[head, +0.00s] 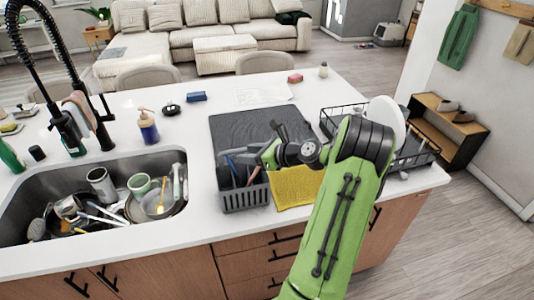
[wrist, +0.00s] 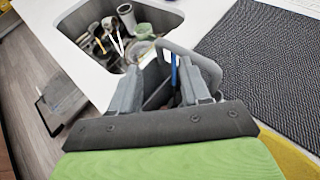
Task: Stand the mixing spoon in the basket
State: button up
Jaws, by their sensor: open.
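A grey slotted basket (head: 245,197) stands on the counter just right of the sink. A blue handle and a reddish one show in it; the blue handle (wrist: 174,72) also shows in the wrist view, between my fingers. My gripper (head: 258,164) is above the basket's right rear side. In the wrist view my gripper (wrist: 160,80) has its two grey fingers apart, with nothing clearly clamped. I cannot tell which utensil is the mixing spoon. Several light-handled utensils (head: 103,212) lie among dishes in the sink (head: 178,160).
A dark drying mat (head: 228,123) lies behind the basket and a yellow cloth (head: 290,190) to its right. A wire dish rack (head: 337,112) with a white plate is at the right. A soap bottle (head: 148,128) and black faucet stand behind the sink. The counter's front strip is clear.

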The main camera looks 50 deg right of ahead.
jog(key=p+v, duration=0.1)
jog(key=v, duration=1.3)
jog(key=shift+a, duration=0.1)
